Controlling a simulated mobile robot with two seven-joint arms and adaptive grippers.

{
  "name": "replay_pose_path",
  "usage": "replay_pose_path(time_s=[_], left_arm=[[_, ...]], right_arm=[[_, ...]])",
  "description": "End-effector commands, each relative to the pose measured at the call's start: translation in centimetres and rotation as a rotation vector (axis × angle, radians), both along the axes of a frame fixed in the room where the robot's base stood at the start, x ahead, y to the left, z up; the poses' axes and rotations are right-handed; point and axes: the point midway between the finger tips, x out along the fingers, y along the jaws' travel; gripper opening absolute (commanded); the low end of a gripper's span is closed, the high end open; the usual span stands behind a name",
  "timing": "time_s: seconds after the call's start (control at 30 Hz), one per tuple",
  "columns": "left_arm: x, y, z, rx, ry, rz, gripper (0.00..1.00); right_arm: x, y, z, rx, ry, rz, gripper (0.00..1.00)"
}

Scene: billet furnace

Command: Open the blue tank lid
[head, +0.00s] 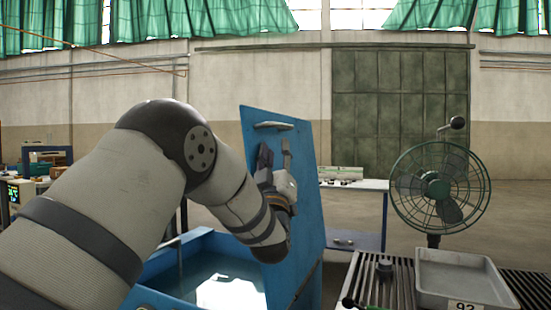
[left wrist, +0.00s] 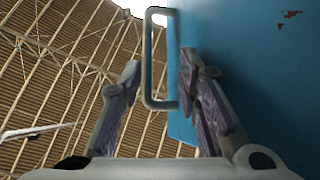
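The blue tank lid (head: 306,165) stands raised and tilted, with its handle (head: 273,125) near the top edge. The blue tank (head: 158,284) below is uncovered, and water shows inside. My left gripper (head: 275,152) is in front of the lid, just below the handle, with its fingers apart. In the left wrist view, the handle (left wrist: 148,60) appears between the open fingers (left wrist: 160,75), with no visible grip on it. The lid surface (left wrist: 245,70) fills the right side there. My left arm hides part of the tank. My right gripper is not in view.
A green fan (head: 440,187) stands at the right, behind a slatted surface (head: 385,285) with a grey tray (head: 462,280). A white-topped table (head: 355,185) stands behind the lid. Open floor lies between the table and the fan.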

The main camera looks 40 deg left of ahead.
Motion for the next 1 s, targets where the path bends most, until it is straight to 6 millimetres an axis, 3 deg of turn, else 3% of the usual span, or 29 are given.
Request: replay_pose_path(time_s=[0.13, 0.57, 1.0], left_arm=[[-1.2, -0.8, -1.3, -0.002, 0.0, 0.001, 0.31], [-1.9, -1.2, -1.9, -0.001, -0.001, 0.0, 0.31], [-4.4, -2.8, -4.6, -0.001, 0.0, 0.0, 0.31]], right_arm=[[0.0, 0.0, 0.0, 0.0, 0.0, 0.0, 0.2], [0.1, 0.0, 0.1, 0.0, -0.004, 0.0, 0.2], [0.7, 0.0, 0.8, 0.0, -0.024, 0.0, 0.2]])
